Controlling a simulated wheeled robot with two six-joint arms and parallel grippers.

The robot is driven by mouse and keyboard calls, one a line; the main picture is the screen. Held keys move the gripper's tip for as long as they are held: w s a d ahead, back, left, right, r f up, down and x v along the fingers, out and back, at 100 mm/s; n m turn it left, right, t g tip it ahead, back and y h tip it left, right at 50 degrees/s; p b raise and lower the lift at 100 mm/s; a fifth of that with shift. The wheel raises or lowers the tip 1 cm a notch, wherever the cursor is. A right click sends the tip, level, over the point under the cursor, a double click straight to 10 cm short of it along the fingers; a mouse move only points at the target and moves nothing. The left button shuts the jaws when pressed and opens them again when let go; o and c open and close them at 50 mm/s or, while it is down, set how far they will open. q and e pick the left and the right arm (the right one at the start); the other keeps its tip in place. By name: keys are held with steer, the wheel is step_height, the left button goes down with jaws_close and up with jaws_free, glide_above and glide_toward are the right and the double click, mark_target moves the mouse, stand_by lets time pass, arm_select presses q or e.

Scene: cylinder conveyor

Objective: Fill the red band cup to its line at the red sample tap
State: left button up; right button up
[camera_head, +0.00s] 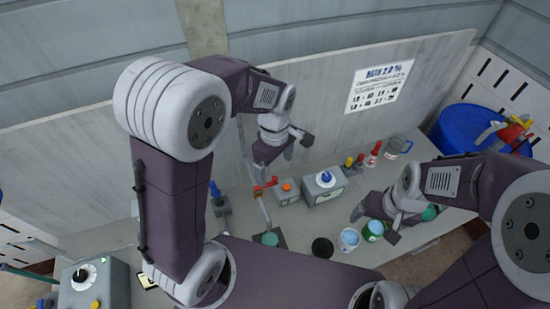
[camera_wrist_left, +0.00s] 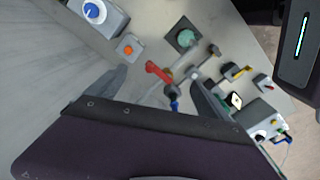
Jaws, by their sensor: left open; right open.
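The red tap handle (camera_head: 265,186) stands over the bench left of centre; it also shows in the left wrist view (camera_wrist_left: 158,72). A teal round thing (camera_head: 270,239) sits on a dark square pad by this tap. My left gripper (camera_head: 284,150) is open and empty, above and behind the red handle. My right gripper (camera_head: 375,224) is open over a green-marked cup (camera_head: 373,231); I cannot tell if it touches. A white cup (camera_head: 349,239) with light blue contents stands beside it. I cannot make out a red band on any of these cups.
A blue-knobbed box (camera_head: 324,185) and an orange-button box (camera_head: 287,191) stand behind the tap. A clear jug (camera_head: 397,147) and red-topped bottles (camera_head: 374,153) are at the back right. A black disc (camera_head: 322,247) lies near the white cup. A blue barrel (camera_head: 462,127) stands beyond the bench.

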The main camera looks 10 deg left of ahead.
mark_target(275, 179)
arm_select(q)
steer(key=f, duration=0.1)
steer(key=w+a+f+b, duration=0.1)
steer(key=w+f+b, duration=0.1)
steer(key=shift+a+f, duration=0.35)
steer(key=f+b, duration=0.4)
steer(key=d+f+b, duration=0.1)
steer(key=f, duration=0.2)
steer(key=shift+w+f+b, duration=0.1)
steer(key=shift+w+b, duration=0.05)
steer(key=shift+b, duration=0.25)
steer(key=shift+w+a+f, duration=0.2)
steer(key=shift+w+a, duration=0.05)
steer(key=shift+w, duration=0.3)
steer(key=shift+d, duration=0.1)
steer(key=shift+s+d+r, duration=0.15)
steer(key=shift+s+r, duration=0.05)
steer(key=shift+s, duration=0.15)
steer(key=c, duration=0.9)
steer(key=shift+s+r, duration=0.1)
steer(key=shift+s, duration=0.05)
steer(key=c, duration=1)
arm_select(e)
step_height(275, 179, down, 9)
steer(key=w, duration=0.2)
steer(key=shift+w+a+r, duration=0.15)
steer(key=shift+a, duration=0.2)
